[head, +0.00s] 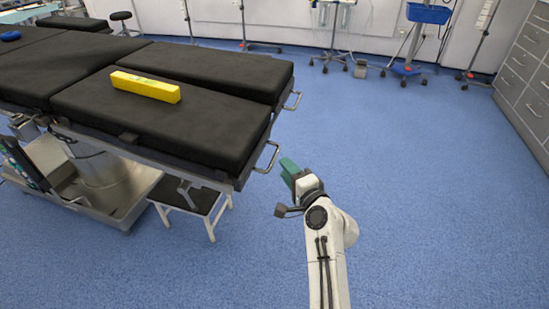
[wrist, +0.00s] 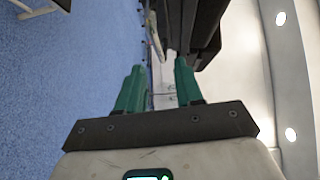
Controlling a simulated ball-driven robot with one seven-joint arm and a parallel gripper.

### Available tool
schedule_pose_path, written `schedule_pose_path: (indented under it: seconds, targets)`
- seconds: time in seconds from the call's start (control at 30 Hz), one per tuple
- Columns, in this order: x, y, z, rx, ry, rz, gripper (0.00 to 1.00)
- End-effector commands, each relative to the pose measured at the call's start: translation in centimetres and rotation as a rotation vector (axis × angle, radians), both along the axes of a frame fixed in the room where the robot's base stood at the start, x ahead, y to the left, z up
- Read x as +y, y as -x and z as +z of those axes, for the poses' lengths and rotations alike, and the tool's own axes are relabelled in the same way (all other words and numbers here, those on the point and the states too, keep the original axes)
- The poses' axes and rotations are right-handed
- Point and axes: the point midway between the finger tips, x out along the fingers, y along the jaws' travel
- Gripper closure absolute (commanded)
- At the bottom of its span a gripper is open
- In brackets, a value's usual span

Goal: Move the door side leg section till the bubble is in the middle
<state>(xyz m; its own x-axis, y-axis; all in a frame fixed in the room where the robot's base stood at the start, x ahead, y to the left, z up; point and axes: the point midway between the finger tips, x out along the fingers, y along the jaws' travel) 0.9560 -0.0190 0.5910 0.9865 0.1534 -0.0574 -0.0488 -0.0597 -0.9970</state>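The operating table's near leg section (head: 165,115) is a long black pad. A yellow spirit level (head: 146,86) lies on it near its far edge; its bubble is too small to make out. The other leg section (head: 210,68) lies beside it, farther back. A metal loop handle (head: 268,158) sticks out from the near section's end. My gripper (head: 290,167) has green fingers and is just right of this handle, apart from it. In the wrist view my gripper (wrist: 158,68) has its fingers apart with nothing between them; dark table parts (wrist: 200,25) show beyond. Which section is door side cannot be told.
A second loop handle (head: 293,100) is on the far section's end. A white step stool (head: 190,201) stands under the table, next to its metal base (head: 120,205). Blue floor (head: 400,150) is clear to the right; drawers (head: 525,75) stand at far right.

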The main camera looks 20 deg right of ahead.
Motion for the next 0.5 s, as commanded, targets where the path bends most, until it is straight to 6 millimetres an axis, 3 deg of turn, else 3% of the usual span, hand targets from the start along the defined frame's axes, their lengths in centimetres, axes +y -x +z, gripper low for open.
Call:
schedule_pose_path:
  seconds: [0.5]
  targets:
    - [1.0,-6.6,-0.7,0.001,-0.001,0.000,0.64]
